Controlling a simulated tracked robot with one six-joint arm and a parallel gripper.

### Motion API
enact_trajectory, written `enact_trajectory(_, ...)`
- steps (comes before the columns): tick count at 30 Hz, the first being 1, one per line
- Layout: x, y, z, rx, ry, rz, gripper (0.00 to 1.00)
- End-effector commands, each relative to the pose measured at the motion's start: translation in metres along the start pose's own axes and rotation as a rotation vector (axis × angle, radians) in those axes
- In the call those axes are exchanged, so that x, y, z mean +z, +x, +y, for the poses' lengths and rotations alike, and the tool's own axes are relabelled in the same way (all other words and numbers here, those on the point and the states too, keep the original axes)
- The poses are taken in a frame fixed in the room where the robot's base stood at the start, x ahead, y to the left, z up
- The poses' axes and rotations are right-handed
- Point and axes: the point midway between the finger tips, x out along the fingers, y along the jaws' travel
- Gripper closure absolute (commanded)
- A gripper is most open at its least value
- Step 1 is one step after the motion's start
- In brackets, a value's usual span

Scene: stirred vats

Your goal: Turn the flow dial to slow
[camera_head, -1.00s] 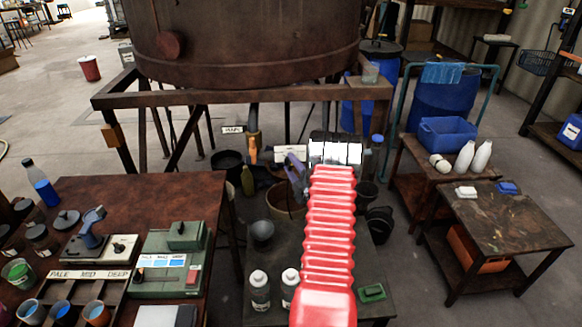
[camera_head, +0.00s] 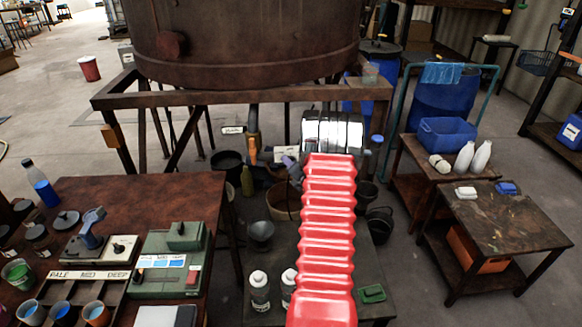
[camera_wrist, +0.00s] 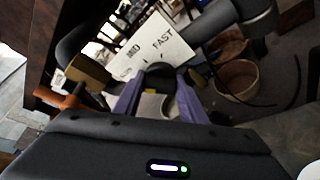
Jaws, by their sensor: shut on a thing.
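The flow dial (camera_wrist: 160,72) is a dark round knob in front of a white plate (camera_wrist: 150,48), seen in the wrist view. The words MID and FAST can be read on the plate; any slow mark is hidden or out of view. My gripper (camera_wrist: 158,88) has its two purple fingers on either side of the knob, shut on it. Where the knob points cannot be told. In the head view my red arm covers most of the area, and my gripper (camera_head: 291,165) shows only as a bit of purple beside the white plate (camera_head: 282,153).
An orange-handled valve (camera_head: 252,155) hangs under the big rusty vat (camera_head: 245,45), left of my gripper; its handle shows in the wrist view (camera_wrist: 72,96). A brown bucket (camera_head: 282,203) stands below. A low table with bottles (camera_head: 260,290) lies under my arm.

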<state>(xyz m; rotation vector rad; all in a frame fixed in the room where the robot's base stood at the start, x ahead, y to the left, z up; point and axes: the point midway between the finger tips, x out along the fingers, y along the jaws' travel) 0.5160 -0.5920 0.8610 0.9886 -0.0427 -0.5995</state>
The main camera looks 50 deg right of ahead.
Motion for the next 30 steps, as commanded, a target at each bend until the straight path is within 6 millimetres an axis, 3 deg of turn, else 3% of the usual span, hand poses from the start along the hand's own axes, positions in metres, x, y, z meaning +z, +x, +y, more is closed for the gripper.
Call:
enact_trajectory(9, -0.004, -0.0003, -0.0033, -0.057, -0.118, 0.007, 0.85)
enact_trajectory(23, -0.0047, -0.0005, -0.0044, -0.065, -0.135, 0.008, 0.85)
enact_trajectory(24, -0.0047, -0.0005, -0.0045, -0.065, -0.135, 0.008, 0.61)
enact_trajectory(30, -0.003, -0.0004, -0.0029, -0.062, -0.135, 0.005, 0.47)
